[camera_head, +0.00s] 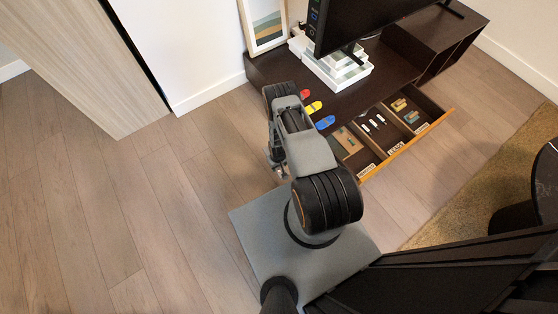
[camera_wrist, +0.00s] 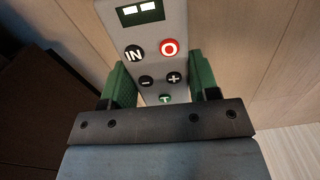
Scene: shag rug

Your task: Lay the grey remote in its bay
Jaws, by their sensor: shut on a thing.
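The grey remote (camera_wrist: 150,60) fills the upper middle of the wrist view. It has a small display, a red button, several dark buttons and a green one. My gripper (camera_wrist: 163,85) is shut on it, with a green pad on each side. The remote is not clear in the head view, where my own arm covers that area. An open drawer (camera_head: 408,140) in the dark cabinet shows three labelled bays. The left bay (camera_head: 347,146) shows a tan and green thing, the middle bay (camera_head: 372,121) small pale things, the right bay (camera_head: 410,108) tan and teal blocks.
Red (camera_head: 305,94), yellow (camera_head: 313,106) and blue (camera_head: 325,122) things lie along the front of the cabinet top (camera_head: 392,72). A screen (camera_head: 365,22), white boxes (camera_head: 335,72) and a framed picture (camera_head: 265,24) stand behind. The wood floor (camera_head: 120,220) is clear at left.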

